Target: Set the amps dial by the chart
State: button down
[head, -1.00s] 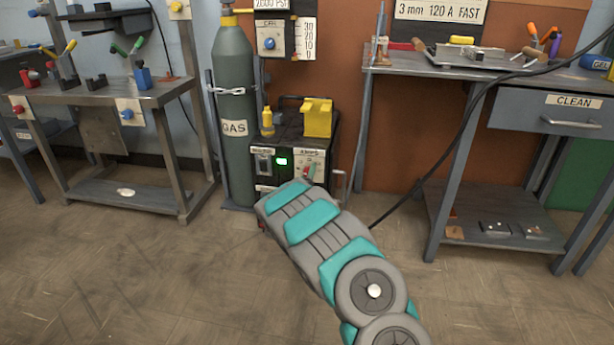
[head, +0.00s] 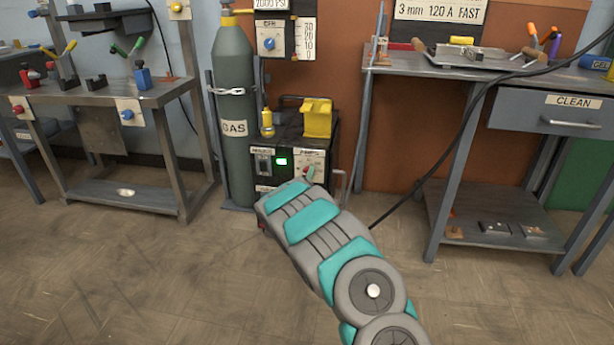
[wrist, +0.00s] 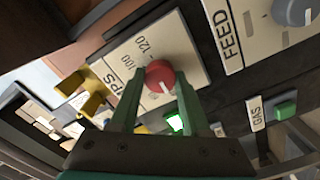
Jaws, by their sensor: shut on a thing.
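The amps dial is a red knob (wrist: 159,76) with a white pointer line, on a pale scale plate (wrist: 182,42) marked AMPS with 100 and 120 readable in the wrist view. My gripper (wrist: 155,82) has its two green fingers on either side of the red knob and is shut on it. The white line points toward the lower right of the wrist picture. The head view shows the welding machine (head: 285,160), with my arm covering its lower front. The chart (head: 439,11) on the back wall reads 3 mm 120 A FAST.
A FEED dial (wrist: 293,11) and a green GAS button (wrist: 285,110) sit near my gripper. A lit green display (head: 282,161) is on the machine front. The grey gas cylinder (head: 233,110) stands to its left, and a workbench (head: 425,62) to its right.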

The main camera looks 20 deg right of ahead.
jog(key=shift+a, duration=0.1)
jog(key=shift+s+d+f+m+b, duration=0.1)
jog(key=shift+m+b, duration=0.6)
jog(key=shift+m, duration=8.25)
jog(key=shift+d+f+m+b, duration=0.1)
jog(key=shift+m+b, duration=0.55)
jog(key=shift+m, duration=8.3)
